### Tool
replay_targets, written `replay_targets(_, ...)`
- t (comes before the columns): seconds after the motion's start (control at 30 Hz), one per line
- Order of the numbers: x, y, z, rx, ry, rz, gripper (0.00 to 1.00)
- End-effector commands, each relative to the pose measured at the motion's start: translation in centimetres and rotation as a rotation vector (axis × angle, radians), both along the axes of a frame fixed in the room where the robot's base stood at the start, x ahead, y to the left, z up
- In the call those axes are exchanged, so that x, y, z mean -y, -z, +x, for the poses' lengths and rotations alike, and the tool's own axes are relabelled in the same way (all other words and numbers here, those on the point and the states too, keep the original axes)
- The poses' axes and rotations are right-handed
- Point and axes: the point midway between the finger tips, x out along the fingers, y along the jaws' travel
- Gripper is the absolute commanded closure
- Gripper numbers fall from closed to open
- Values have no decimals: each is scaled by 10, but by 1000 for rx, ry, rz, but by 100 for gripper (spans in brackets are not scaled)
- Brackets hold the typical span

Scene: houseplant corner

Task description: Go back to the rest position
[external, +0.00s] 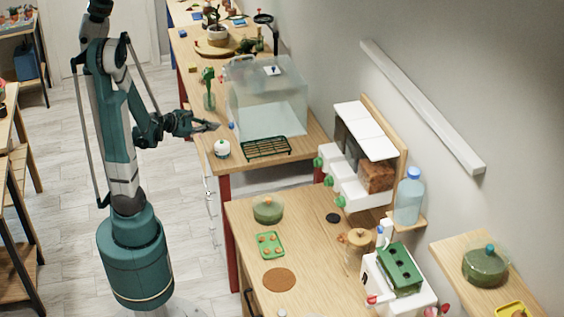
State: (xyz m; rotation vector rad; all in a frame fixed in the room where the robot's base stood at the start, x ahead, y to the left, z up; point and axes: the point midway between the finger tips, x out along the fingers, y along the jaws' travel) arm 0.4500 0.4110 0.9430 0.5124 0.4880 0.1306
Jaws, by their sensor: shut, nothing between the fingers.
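My gripper (213,127) is at the end of my teal arm, in the external view. It is shut and empty. It hangs over the left edge of the far wooden counter (315,138), just left of the clear glass tank (268,100). A small white round pot or timer (222,149) stands on the counter just below the gripper in the picture. Whether the fingertips touch anything is too small to tell.
A green bottle (209,90) stands behind the gripper, and a dark green rack (266,148) lies in front of the tank. The nearer counter (315,215) holds a lidded green bowl (268,209) and a green tray (270,245).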

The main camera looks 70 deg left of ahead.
Motion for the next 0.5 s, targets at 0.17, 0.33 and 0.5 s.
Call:
replay_targets(0.17,1,-1,1,-3,4,3,100)
replay_targets(0.33,10,-6,7,-25,35,32,100)
replay_targets(0.5,32,-16,20,-74,110,100,100)
